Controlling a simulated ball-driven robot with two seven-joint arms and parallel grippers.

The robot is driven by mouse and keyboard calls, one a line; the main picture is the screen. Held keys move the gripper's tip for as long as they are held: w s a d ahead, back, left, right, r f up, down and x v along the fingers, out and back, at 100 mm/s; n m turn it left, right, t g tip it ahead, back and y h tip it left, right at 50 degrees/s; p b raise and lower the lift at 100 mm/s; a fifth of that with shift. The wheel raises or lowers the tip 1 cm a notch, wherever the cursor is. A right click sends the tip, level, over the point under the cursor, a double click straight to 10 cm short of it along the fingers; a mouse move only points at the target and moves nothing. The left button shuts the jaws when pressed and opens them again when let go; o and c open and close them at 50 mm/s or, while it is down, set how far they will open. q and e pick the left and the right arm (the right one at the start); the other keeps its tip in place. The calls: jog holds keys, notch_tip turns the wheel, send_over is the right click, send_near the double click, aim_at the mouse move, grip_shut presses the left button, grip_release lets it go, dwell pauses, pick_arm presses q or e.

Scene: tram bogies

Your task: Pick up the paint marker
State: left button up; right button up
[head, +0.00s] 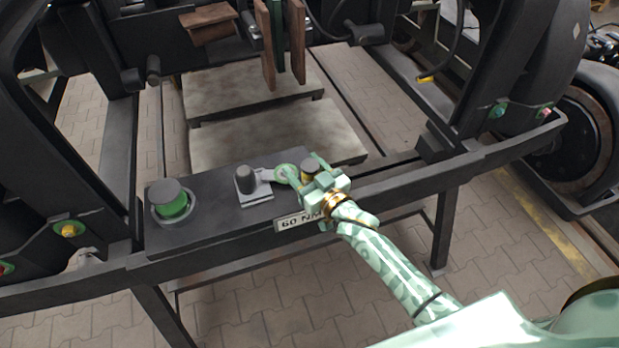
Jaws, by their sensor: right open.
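My right gripper (306,171) is pale green and reaches in from the lower right. Its fingers are open, one on either side of the marker in the picture. I cannot tell whether they touch it. The gripper hides the marker's lower part. My left gripper is not in view.
A green pot with a grey top (171,201) stands at the shelf's left end. A "60 NM" plate (295,221) is on the shelf's front. Pale plates (270,130) lie behind.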

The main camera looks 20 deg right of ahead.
jog(key=shift+s, duration=0.1)
jog(key=c, duration=1.1)
jog(key=shift+r, duration=0.15)
